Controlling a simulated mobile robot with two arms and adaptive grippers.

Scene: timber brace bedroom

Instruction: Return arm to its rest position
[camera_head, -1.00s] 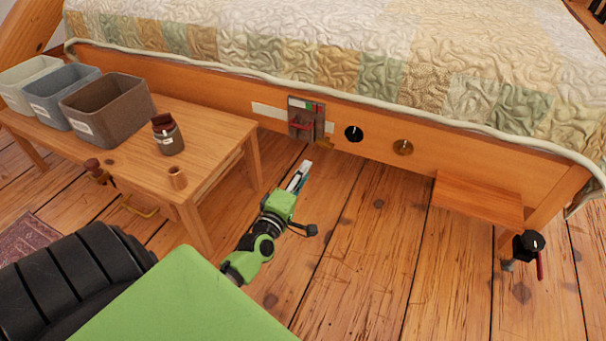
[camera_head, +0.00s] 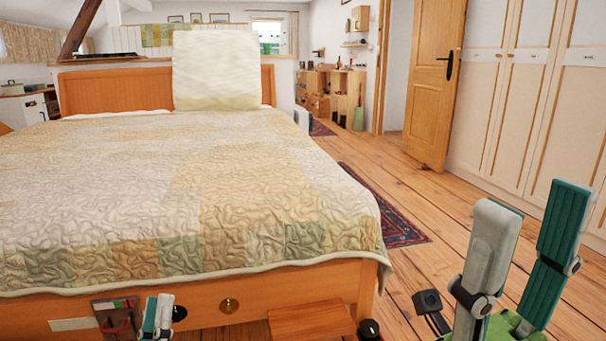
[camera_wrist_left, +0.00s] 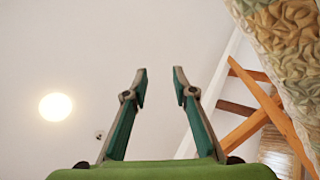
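My left gripper (camera_head: 157,316) shows at the bottom of the head view, in front of the bed's footboard, with only its fingers in sight. In the left wrist view its two fingers (camera_wrist_left: 160,74) stand apart with nothing between them and point up towards the ceiling. My right gripper (camera_head: 534,205) is large at the lower right of the head view. Its two grey and green fingers point up, spread apart and empty, over the wooden floor.
The bed (camera_head: 190,200) with a patchwork quilt fills the left and middle. A wooden ledge (camera_head: 310,322) juts from its footboard beside knobs. Floor (camera_head: 415,185) is open between the bed and the white wardrobe (camera_head: 515,100); a patterned rug (camera_head: 395,222) lies there. A wooden door stands open.

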